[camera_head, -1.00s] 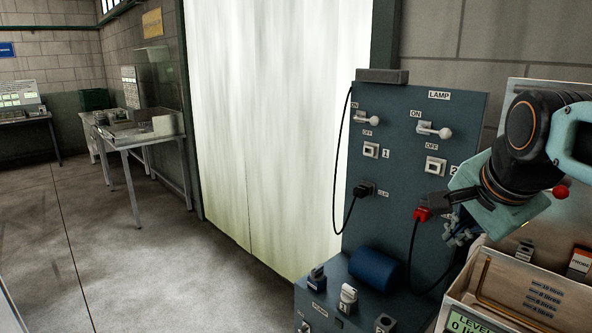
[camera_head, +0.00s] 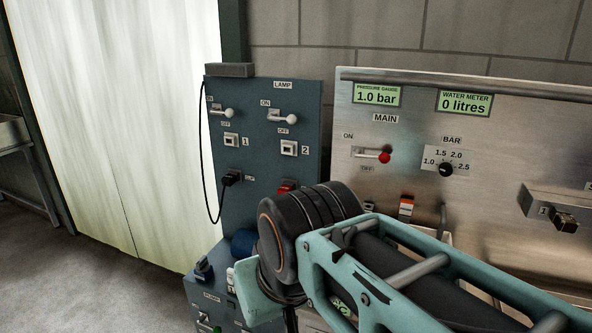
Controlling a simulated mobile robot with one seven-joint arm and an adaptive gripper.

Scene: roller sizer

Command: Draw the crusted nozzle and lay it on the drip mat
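My arm with its black wrist reaches in from the lower right. It covers the lower middle of the view. My gripper's fingers are hidden behind the wrist and below it, so I cannot tell whether they are open or shut. A dark metal block with a brownish face (camera_head: 565,221) sits in a steel bracket (camera_head: 528,203) marked 1 at the right edge. I cannot tell whether it is the crusted nozzle. I cannot make out the drip mat.
A blue lamp panel (camera_head: 262,130) with two switches stands left of a steel panel (camera_head: 480,130). That panel carries a pressure gauge (camera_head: 377,95) at 1.0 bar, a water meter (camera_head: 465,102) at 0 litres, a red-tipped main switch (camera_head: 384,157) and a bar dial (camera_head: 446,169).

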